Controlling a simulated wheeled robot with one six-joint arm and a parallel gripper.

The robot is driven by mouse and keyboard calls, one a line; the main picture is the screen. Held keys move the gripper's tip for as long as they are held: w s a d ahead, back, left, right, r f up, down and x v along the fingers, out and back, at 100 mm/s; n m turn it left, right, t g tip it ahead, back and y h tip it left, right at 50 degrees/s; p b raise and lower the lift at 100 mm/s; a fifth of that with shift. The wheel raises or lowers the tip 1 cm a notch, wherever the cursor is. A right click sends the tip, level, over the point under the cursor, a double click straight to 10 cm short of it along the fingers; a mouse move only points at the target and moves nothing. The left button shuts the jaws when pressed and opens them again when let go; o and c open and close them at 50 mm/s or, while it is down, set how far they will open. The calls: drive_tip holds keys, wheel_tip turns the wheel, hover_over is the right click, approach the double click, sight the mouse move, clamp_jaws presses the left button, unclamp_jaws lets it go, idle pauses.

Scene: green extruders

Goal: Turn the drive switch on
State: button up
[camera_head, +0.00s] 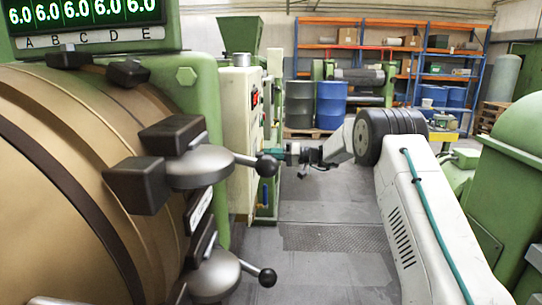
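A beige control cabinet (236,125) stands beyond the big brown drum, seen at a steep angle. Its right-hand face carries a small red display (254,98) and small controls too small to tell apart. I cannot pick out the drive switch or its position. My gripper (284,154) is at the end of my white and grey arm, which reaches in from the right. It points left toward the cabinet's face, just right of a black ball knob in the picture. The fingertips are small and partly hidden there, and I cannot tell whether they touch anything.
The brown drum (65,190) fills the left, with a black ball-ended lever (265,165) and a lower one (267,277) jutting right. A green machine (515,180) stands at the right. Blue and grey barrels (331,105) and shelves are behind. The grey floor between is clear.

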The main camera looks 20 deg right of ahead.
drive_tip(key=m, duration=0.6)
drive_tip(key=m+g, duration=0.1)
drive_tip(key=m, duration=0.5)
drive_tip(key=shift+w+d+m, duration=0.1)
drive_tip(key=shift+m, duration=0.2)
idle(0.6)
drive_tip(key=o, duration=0.9)
drive_tip(key=shift+o, duration=0.2)
drive_tip(key=v, duration=0.7)
drive_tip(key=shift+d, duration=0.35)
drive_tip(key=shift+r, duration=0.1)
